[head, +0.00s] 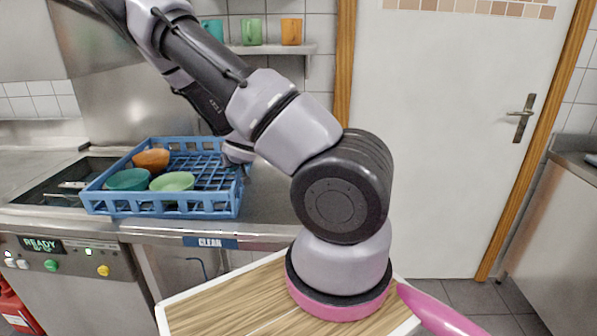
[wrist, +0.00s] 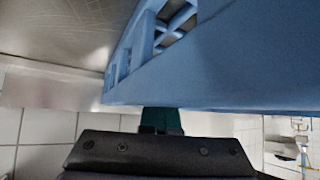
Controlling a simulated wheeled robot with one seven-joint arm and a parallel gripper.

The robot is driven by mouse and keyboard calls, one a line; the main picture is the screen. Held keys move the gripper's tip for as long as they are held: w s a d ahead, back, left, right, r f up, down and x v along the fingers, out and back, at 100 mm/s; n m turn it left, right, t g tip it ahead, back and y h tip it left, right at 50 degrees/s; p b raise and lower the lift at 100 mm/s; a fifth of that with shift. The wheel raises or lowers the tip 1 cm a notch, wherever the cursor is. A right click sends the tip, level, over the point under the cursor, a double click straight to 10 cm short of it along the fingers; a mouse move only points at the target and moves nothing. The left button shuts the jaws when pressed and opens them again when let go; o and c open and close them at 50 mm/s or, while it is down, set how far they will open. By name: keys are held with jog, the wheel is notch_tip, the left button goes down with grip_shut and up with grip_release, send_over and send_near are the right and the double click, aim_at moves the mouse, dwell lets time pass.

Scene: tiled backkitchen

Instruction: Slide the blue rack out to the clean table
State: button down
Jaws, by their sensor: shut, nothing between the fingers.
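The blue rack (head: 160,207) sits partly over the dishwasher opening and partly on the clean table (head: 272,205), which has a "CLEAN" label on its front edge. It holds an orange bowl (head: 152,158), a teal bowl (head: 128,179) and a light green bowl (head: 173,181). My gripper (head: 238,153) is at the rack's right end. Its fingertips are hard to make out there. In the wrist view my gripper (wrist: 161,121) is shut and empty, with its dark fingers close against the blue rack wall (wrist: 225,65). I cannot tell whether they touch it.
The dishwasher front (head: 70,265) shows "READY" and coloured buttons. A shelf (head: 270,48) with three mugs hangs on the back wall. The clean table is bare to the right of the rack. A white door (head: 450,130) stands at the right, beside a steel counter (head: 565,200).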

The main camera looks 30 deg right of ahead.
jog(key=s+d, duration=0.3)
jog(key=d, duration=0.2)
jog(key=s+d, duration=0.4)
jog(key=d, duration=0.1)
jog(key=s+d, duration=0.4)
jog(key=d, duration=0.1)
jog(key=shift+s+d, duration=0.1)
jog(key=shift+d, duration=0.1)
jog(key=shift+w+a, duration=0.5)
jog(key=shift+a, duration=0.15)
notch_tip(320, 180, up, 8)
dwell(0.6)
dwell(0.3)
jog(key=s+a+r+m+g+h, duration=0.1)
jog(key=s+a+r+m, duration=0.1)
jog(key=r, duration=0.6)
jog(key=s+a+r+m, duration=0.1)
jog(key=a+r, duration=0.2)
jog(key=r, duration=0.5)
jog(key=s+a+r+y, duration=0.2)
jog(key=s+a+r, duration=0.4)
jog(key=s, duration=0.3)
jog(key=s+a+r+g+y, duration=0.1)
jog(key=s+a+r+y, duration=0.1)
jog(key=s+a+r, duration=0.4)
jog(key=s+a, duration=0.2)
jog(key=s, duration=0.1)
jog(key=shift+s+a+r+g, duration=0.15)
jog(key=shift+s+a+g, duration=0.05)
jog(key=shift+a+g, duration=0.1)
